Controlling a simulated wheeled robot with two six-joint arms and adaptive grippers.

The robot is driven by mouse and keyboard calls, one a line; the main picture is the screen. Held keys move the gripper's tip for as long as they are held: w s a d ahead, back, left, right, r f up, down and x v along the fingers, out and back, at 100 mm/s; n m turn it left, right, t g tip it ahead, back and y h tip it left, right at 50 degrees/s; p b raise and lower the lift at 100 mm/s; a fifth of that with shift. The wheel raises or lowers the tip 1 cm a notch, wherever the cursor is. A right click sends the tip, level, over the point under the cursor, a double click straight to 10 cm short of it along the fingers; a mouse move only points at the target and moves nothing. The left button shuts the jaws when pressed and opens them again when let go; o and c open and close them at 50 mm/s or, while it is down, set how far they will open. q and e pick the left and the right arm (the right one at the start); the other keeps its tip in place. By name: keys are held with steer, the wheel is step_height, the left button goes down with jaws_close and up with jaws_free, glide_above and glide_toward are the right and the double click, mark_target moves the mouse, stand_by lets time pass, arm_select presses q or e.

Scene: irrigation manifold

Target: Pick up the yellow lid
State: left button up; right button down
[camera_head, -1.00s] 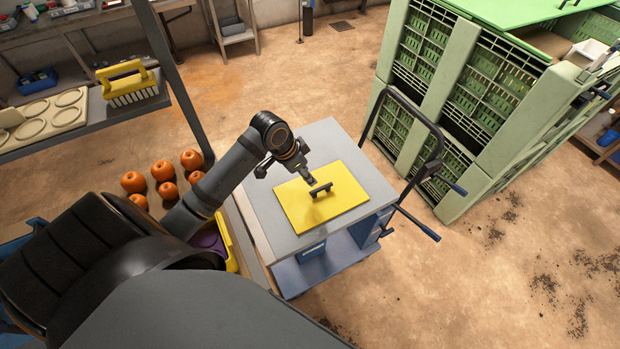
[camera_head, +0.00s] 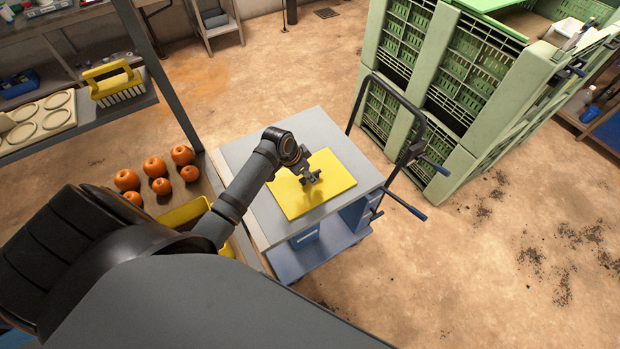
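The yellow lid (camera_head: 331,178) is a flat square plate lying on the grey top of a cart (camera_head: 318,124). Its dark handle is mostly hidden behind my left gripper (camera_head: 311,180). My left gripper is over the middle of the lid, at the handle. The fingers are small and dark against the handle, so I cannot tell whether they are open or closed on it. The lid appears flat on the cart top. My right gripper is not in view.
The cart's black push handle (camera_head: 413,116) rises at its right side. Green stacked crates (camera_head: 455,85) stand behind it on the right. Several orange fruits (camera_head: 154,167) and a yellow bin (camera_head: 183,214) are left of the cart. A shelf with a yellow-handled brush (camera_head: 116,83) is at upper left.

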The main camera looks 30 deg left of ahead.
arm_select(q)
steer(key=shift+w+f, duration=0.2)
steer(key=shift+f, duration=0.3)
jaws_close()
steer(key=shift+r+b, duration=0.45)
steer(key=shift+r, duration=0.1)
steer(key=s+d+r+b, duration=0.5)
steer(key=s+r, duration=0.5)
steer(key=s, duration=0.3)
steer(key=shift+s, duration=0.2)
